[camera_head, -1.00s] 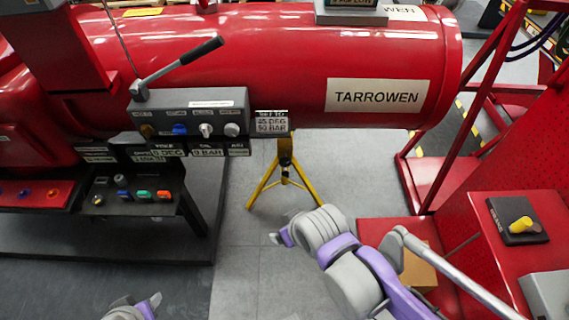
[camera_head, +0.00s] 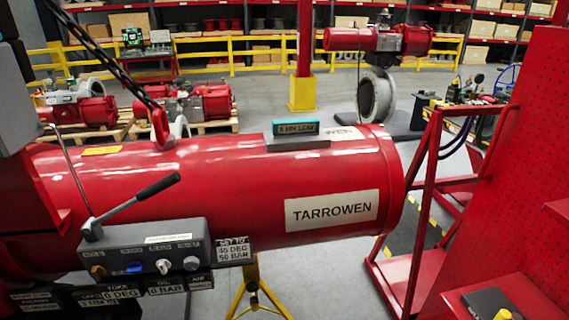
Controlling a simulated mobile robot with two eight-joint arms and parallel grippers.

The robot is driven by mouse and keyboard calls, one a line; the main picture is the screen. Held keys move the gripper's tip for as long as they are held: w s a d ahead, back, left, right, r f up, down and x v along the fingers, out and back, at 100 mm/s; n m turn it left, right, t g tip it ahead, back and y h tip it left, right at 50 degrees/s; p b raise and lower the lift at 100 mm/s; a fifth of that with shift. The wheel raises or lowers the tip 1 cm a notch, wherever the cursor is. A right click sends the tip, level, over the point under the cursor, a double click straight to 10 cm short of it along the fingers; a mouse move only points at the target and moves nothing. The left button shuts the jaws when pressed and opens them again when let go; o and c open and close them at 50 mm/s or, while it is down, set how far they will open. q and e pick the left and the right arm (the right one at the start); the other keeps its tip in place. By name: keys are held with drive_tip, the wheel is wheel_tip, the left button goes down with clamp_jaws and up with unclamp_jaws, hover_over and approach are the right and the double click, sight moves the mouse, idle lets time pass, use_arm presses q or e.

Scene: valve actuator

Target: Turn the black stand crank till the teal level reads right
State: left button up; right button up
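A teal level (camera_head: 295,128) sits on a grey block on top of the big red TARROWEN cylinder (camera_head: 250,165). Its face carries small dark text that seems to end in "LEAN", but I cannot read the number surely. A yellow stand (camera_head: 256,298) is under the cylinder, with its feet cut off by the bottom edge. I cannot make out a black crank on it clearly in this view. Neither of my grippers is in view.
A grey control box (camera_head: 145,252) with knobs and a black-gripped lever (camera_head: 158,187) is at the front left. A placard (camera_head: 233,250) reads 45 DEG, 50 BAR. A red frame (camera_head: 428,200) and red panel (camera_head: 490,170) stand at right. Chains hang at upper left.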

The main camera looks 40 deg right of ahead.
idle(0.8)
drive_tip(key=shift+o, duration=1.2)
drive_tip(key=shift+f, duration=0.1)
